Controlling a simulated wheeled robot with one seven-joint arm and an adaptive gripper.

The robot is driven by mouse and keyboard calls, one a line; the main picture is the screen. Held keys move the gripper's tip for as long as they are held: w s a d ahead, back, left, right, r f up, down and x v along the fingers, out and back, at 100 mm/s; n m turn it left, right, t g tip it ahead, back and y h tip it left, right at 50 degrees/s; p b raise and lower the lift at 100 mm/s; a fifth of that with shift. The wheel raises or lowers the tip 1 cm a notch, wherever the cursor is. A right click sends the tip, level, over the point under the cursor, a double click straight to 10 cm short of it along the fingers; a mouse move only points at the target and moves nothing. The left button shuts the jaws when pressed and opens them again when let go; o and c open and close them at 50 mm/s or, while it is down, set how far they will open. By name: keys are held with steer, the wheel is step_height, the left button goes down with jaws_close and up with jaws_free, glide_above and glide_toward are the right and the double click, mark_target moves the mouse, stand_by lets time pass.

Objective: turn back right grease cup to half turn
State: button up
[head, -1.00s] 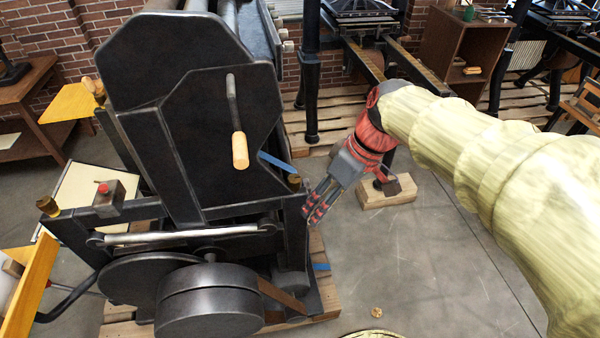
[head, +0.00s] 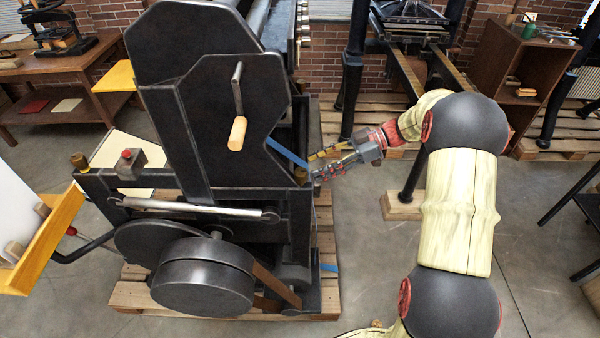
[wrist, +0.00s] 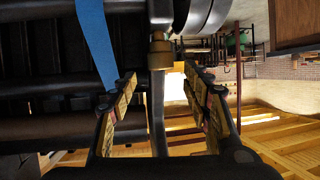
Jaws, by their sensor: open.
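A small brass grease cup (head: 301,173) sits at the right end of the black press frame in the head view, partly hidden by the press and close to my fingertips. A brass cup (wrist: 160,53) also shows in the wrist view, near the middle, beyond and between my two fingers. My gripper (head: 314,166) reaches in from the right with its fingers spread. In the wrist view my gripper (wrist: 157,80) is open and holds nothing. Another brass cup (head: 79,160) stands at the left corner of the frame. The cup's marking cannot be read.
The black press (head: 235,110) has a wooden-handled crank (head: 238,133) on its side plate. A blue strap (head: 286,152) runs close to my fingers; it is left of them in the wrist view (wrist: 97,40). Open floor (head: 360,260) lies right of the press.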

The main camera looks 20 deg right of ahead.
mark_target(303, 171)
steer(key=b+x, duration=0.1)
steer(key=x, duration=0.5)
steer(key=shift+a+f, duration=0.1)
steer(key=shift+a, duration=0.05)
steer(key=shift+c, duration=1)
steer(key=c, duration=1)
steer(key=shift+o, duration=0.2)
steer(key=shift+t+b, duration=0.3)
steer(key=shift+b, duration=0.15)
steer(key=shift+m+t+b, duration=0.6)
steer(key=shift+m+b, duration=0.05)
steer(key=shift+m, duration=0.05)
